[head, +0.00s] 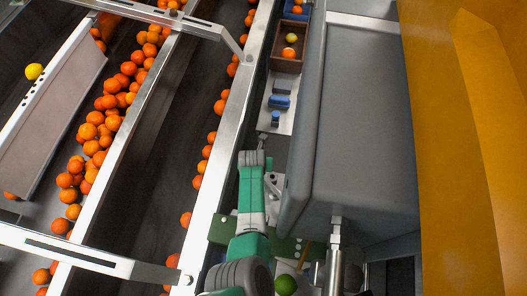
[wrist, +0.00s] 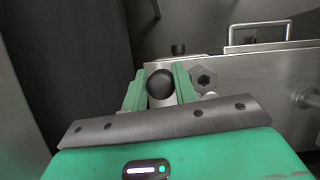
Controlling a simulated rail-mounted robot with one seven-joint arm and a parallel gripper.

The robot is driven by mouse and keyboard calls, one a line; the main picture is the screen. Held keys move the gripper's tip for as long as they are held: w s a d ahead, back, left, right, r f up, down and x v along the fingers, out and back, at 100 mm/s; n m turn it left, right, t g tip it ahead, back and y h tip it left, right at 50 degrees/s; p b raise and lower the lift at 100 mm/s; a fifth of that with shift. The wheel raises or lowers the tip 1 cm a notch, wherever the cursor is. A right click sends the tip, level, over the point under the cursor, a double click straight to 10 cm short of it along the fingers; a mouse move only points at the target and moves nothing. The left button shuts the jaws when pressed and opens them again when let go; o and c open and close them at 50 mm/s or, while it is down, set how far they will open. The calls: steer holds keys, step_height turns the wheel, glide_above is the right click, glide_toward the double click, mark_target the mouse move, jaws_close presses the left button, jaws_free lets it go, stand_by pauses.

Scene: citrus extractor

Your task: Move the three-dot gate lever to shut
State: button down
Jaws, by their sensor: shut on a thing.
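In the wrist view my gripper (wrist: 160,87) has its two green fingers on either side of a round dark knob (wrist: 161,84), shut on it. In the head view my green and grey arm reaches up the picture beside the grey machine housing, and the fingers and knob cannot be made out. Green plates (head: 285,250) with small pale marks lie right of my arm, partly covered; the marks are too small to count.
The wrist view shows a metal plate (wrist: 270,82) with a hex bolt (wrist: 204,79) right of the fingers, and a bar handle (wrist: 258,28) behind. In the head view a grey housing (head: 350,110) stands right; a conveyor with oranges (head: 110,100) runs left.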

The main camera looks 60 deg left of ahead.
stand_by(0.3)
steer(key=c, duration=1.1)
jaws_free()
steer(key=shift+s, duration=0.15)
steer(key=shift+r, duration=0.15)
steer(key=p+v, duration=0.5)
steer(key=v, duration=0.2)
steer(key=shift+r+p, duration=0.25)
steer(key=shift+p, duration=0.1)
steer(key=shift+d, duration=0.15)
